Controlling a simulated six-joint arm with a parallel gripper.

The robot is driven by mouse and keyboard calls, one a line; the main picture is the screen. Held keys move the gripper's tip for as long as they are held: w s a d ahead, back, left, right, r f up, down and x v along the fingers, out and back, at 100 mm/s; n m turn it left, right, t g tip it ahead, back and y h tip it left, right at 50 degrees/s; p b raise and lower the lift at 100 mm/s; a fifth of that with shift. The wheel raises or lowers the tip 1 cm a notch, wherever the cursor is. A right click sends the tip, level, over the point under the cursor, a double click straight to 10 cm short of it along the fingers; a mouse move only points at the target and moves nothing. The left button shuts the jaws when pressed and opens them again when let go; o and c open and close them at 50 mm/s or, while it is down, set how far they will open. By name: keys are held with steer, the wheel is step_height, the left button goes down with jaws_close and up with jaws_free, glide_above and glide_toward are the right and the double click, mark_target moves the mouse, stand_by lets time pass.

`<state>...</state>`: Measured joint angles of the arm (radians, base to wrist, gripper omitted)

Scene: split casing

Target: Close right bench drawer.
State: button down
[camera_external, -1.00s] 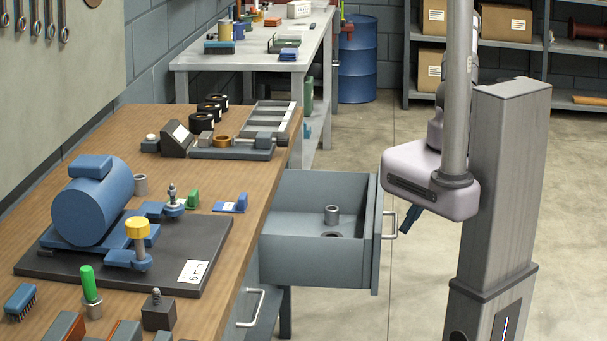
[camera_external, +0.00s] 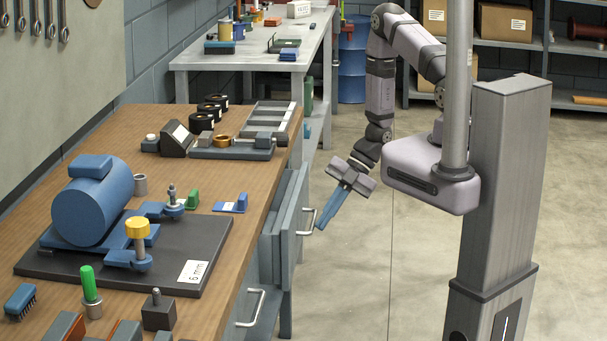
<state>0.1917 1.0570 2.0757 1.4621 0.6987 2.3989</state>
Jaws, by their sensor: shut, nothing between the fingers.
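The right bench drawer (camera_external: 292,225) is a grey-blue drawer under the wooden bench top. It stands out only slightly from the bench, with a short strip of its side showing. Its inside and contents are hidden. Its pale bar handle (camera_external: 309,221) is on the outer face. My gripper (camera_external: 322,226) has blue fingers that are shut and empty. It points down and left, with the tips just right of the handle. I cannot tell whether they touch the handle or drawer front.
Another drawer handle (camera_external: 253,308) shows nearer the camera. The wooden bench (camera_external: 205,255) carries a blue motor (camera_external: 92,208) on a dark plate and several small parts. A grey table (camera_external: 245,55) stands behind. The floor right of the drawer is clear.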

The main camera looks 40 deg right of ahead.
mark_target(299, 216)
steer(key=w+a, duration=0.4)
steer(key=shift+w+a, duration=0.55)
steer(key=shift+w, duration=0.05)
steer(key=shift+w+r, duration=0.1)
steer(key=shift+r, duration=0.05)
steer(key=s+d, duration=0.1)
steer(key=s+d+f+p, duration=0.1)
steer(key=shift+s+d, duration=0.35)
steer(key=v, duration=1)
steer(key=shift+s+b, duration=0.35)
steer(key=shift+b, duration=0.1)
steer(key=shift+d, duration=0.15)
